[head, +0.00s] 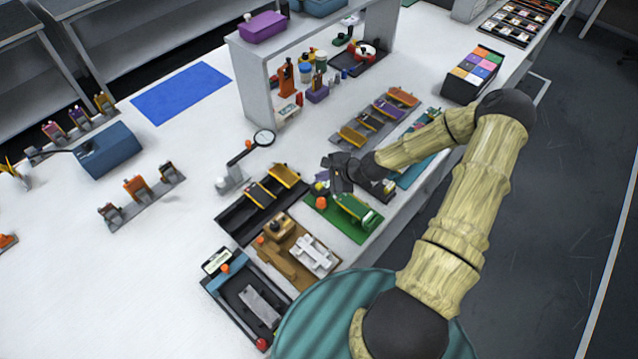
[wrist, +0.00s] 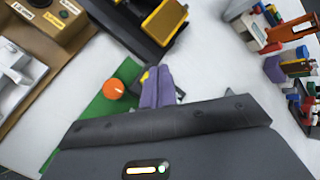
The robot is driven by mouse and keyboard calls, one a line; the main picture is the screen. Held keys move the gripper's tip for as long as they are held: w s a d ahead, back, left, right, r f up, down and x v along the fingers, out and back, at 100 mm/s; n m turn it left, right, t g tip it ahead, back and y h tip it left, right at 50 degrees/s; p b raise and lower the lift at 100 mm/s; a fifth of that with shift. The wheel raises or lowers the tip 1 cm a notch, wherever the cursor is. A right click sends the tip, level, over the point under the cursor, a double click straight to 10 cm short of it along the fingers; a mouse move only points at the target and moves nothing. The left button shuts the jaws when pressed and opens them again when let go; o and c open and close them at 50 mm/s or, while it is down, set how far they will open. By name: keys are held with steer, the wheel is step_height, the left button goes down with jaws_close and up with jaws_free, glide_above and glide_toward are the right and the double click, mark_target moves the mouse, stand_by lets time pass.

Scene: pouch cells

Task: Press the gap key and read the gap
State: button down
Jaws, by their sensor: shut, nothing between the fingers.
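My gripper (head: 338,178) is over the far end of a green board (head: 343,217). In the wrist view its two purplish fingers (wrist: 158,80) are shut together with nothing between them. An orange round knob (head: 321,203) stands on the green board, and in the wrist view the knob (wrist: 114,89) is just left of the fingers. A small yellow part shows beside the fingertips; I cannot tell contact. A black tray (head: 213,286) at the front has a small white display (head: 216,260), an orange knob and a red knob (head: 262,343). I cannot tell which part is the gap key, and no reading is legible.
A brown fixture (head: 276,262) with a white part (head: 313,256) lies between the black tray and green board. A black rack (head: 237,222) with yellow-topped pieces and a magnifier (head: 263,138) stand behind. A white shelf (head: 255,90) rises farther back. White table at left is partly clear.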

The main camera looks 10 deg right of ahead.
step_height(320, 180, up, 4)
steer(key=p, duration=0.3)
steer(key=shift+r, duration=0.1)
stand_by(0.8)
steer(key=s+r+n+g+h, duration=0.4)
steer(key=s+r+n+h, duration=0.2)
steer(key=s+r+n, duration=1.2)
step_height(320, 180, up, 4)
steer(key=shift+s+a+h, duration=0.3)
steer(key=shift+s+a, duration=0.15)
steer(key=shift+s, duration=0.3)
